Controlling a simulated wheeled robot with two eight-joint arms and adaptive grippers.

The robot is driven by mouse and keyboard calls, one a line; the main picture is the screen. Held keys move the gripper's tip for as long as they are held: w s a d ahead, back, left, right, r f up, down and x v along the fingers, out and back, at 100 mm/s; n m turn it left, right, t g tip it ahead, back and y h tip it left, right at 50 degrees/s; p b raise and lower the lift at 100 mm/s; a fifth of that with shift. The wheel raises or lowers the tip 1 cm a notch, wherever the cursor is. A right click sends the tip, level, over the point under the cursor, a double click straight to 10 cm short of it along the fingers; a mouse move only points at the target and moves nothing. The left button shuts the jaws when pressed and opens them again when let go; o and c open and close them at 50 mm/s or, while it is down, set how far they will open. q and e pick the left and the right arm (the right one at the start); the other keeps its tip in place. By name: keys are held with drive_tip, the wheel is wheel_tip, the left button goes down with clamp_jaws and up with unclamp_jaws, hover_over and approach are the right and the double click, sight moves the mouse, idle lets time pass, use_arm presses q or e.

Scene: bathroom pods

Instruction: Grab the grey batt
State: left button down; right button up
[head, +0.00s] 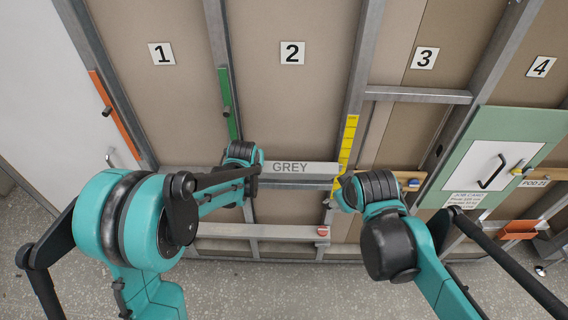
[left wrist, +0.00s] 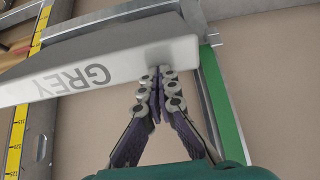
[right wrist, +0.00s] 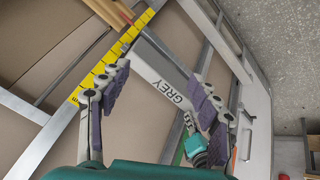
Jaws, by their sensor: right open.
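The grey batt (head: 300,168) is a pale grey bar lettered GREY. It lies level across the frame below panel 2 in the head view. My left gripper (head: 243,160) is at its left end. In the left wrist view the fingers of my left gripper (left wrist: 158,88) are together, their tips against or just in front of the lower edge of the batt (left wrist: 120,65); contact is unclear. My right gripper (head: 338,190) is near the right end. In the right wrist view, my right gripper (right wrist: 160,85) is open, with the batt (right wrist: 160,72) showing beyond and between its fingers.
A yellow measuring strip (head: 348,145) stands by the batt's right end. A green strip (head: 228,105) is above its left end. A wooden bar (head: 395,180) is to the right. A lower rail (head: 250,231) runs beneath. Open speckled floor (head: 300,290) lies in front.

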use_arm(q)
drive_tip(key=shift+f, duration=0.1)
use_arm(e)
drive_tip(key=w+a+f+n, duration=0.2)
drive_tip(key=w+a+n, duration=0.55)
drive_tip(key=w, duration=0.35)
drive_tip(key=n, duration=0.4)
approach(286, 169)
drive_tip(key=w+f, duration=0.1)
drive_tip(key=w, duration=0.1)
drive_tip(key=shift+s+f, duration=0.1)
drive_tip(key=shift+s, duration=0.1)
drive_tip(key=x, duration=1.2)
drive_tip(key=shift+c, duration=0.3)
clamp_jaws()
use_arm(q)
drive_tip(key=shift+r, duration=0.6)
